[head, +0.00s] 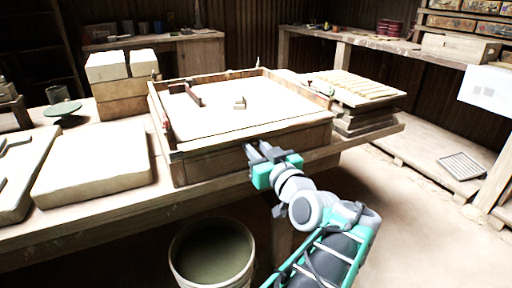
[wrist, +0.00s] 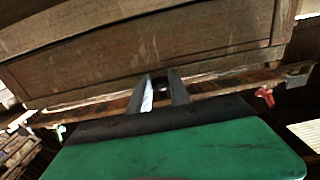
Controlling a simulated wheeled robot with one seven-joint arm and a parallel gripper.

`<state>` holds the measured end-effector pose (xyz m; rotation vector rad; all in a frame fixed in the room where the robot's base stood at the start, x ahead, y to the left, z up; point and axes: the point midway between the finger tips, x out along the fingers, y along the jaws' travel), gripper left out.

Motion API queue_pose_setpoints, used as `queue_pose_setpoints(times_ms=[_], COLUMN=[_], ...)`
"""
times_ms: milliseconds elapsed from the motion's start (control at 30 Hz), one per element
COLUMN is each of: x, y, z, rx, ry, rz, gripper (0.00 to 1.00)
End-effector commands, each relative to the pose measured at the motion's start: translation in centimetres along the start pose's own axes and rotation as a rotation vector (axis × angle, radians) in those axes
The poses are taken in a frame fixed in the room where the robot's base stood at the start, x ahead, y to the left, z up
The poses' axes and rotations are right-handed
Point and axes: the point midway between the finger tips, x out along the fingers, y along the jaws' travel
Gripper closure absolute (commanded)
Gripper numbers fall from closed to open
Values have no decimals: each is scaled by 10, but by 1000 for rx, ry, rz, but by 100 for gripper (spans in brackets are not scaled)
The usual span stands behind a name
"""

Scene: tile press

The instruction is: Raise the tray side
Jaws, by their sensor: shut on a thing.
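The wooden tray (head: 200,168) stands on the table, a framed box with a pale flat filling. Its front side (head: 220,160) is a plain wooden board; it fills the top of the wrist view (wrist: 150,55). My gripper (head: 262,152) is at this front side, right of its middle. In the wrist view my gripper (wrist: 163,85) has its two dark fingers a little apart, with a small dark piece between the tips at the board's lower part. The fingers are shut on that piece of the tray side; its shape is mostly hidden.
A bucket (head: 212,250) stands on the floor below the table edge. Pale slabs (head: 95,165) lie left of the tray, and stacked blocks (head: 122,75) stand behind. A slatted rack (head: 355,88) is at the right. A red clip-like piece (wrist: 264,95) shows near the ledge.

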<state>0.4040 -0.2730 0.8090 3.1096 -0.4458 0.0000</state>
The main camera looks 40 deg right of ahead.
Motion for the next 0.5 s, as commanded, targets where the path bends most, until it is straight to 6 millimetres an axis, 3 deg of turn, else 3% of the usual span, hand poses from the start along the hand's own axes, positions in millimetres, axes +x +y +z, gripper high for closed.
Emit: queue_pose_setpoints(times_ms=[500], x=[-1], y=[0], z=[-4], rx=[0], ry=[-28], rz=[0], gripper=[100])
